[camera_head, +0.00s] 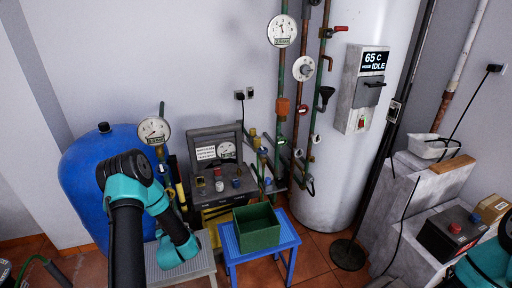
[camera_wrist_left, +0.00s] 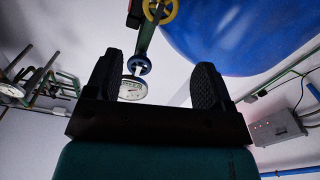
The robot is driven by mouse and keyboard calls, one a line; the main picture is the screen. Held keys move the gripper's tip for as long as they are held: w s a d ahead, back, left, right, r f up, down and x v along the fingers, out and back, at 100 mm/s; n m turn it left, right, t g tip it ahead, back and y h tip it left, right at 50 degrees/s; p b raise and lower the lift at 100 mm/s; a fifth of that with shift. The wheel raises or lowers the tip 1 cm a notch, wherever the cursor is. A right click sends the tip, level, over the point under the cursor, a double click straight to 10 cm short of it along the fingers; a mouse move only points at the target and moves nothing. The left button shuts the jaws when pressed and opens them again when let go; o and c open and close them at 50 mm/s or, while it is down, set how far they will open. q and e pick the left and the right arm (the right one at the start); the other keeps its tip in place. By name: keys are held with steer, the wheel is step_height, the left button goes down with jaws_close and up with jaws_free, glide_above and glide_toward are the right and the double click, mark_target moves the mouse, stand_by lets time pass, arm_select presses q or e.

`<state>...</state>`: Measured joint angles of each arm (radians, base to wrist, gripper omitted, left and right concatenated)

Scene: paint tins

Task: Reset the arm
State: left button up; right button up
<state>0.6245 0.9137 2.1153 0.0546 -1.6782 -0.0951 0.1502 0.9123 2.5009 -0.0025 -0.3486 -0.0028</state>
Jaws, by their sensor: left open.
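In the head view my left arm (camera_head: 128,215) stands at the lower left, in front of a blue tank, with its gripper not visible there. In the left wrist view my left gripper (camera_wrist_left: 155,78) is open, its two black fingers wide apart with nothing between them. Beyond the fingers are a round gauge (camera_wrist_left: 132,89) and a yellow valve wheel (camera_wrist_left: 160,10). Only a teal part of my right arm (camera_head: 488,266) shows at the lower right of the head view; its gripper is out of view.
A green open box (camera_head: 257,229) sits on a blue stool (camera_head: 232,252). A blue tank (camera_head: 85,190) and a white boiler (camera_head: 340,180) flank them.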

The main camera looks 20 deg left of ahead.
arm_select(q)
steer(key=d+f+m+g+h, duration=0.2)
steer(key=d+f+h, duration=0.25)
steer(key=d, duration=0.65)
steer(key=d+f+m+g+h, duration=0.2)
steer(key=d+f+h, duration=0.3)
steer(key=d, duration=0.5)
steer(key=s+d+m+g+h, duration=0.4)
steer(key=s+d+g+h, duration=0.2)
steer(key=s+d, duration=0.8)
steer(key=d+g, duration=0.2)
steer(key=shift+s+d+g, duration=0.15)
steer(key=shift+d+g, duration=0.2)
steer(key=shift+g, duration=0.05)
